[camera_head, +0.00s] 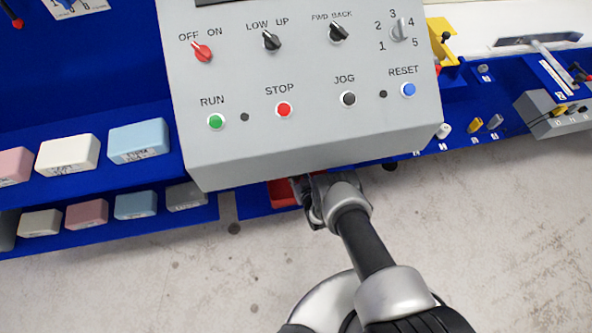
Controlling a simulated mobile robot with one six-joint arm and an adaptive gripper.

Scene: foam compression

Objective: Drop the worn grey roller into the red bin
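A red bin (282,193) shows only in part, below the grey control box and just left of my gripper. The control box hides its upper side and my gripper covers its right end. My gripper (303,190) is at the bin's right part, under the lower edge of the control box. Its fingertips are largely hidden, so I cannot see whether it is open or shut, or whether it holds anything. I cannot make out the worn grey roller. A small pale cylinder (444,130) sits on the blue shelf at the right, but I cannot tell whether it is a roller.
The grey control box (300,140) with knobs and buttons overhangs my gripper. Blue shelves at the left (175,225) carry several foam blocks. A blue shelf at the right (515,75) holds small parts and a grey box (560,118). The floor (500,230) is clear.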

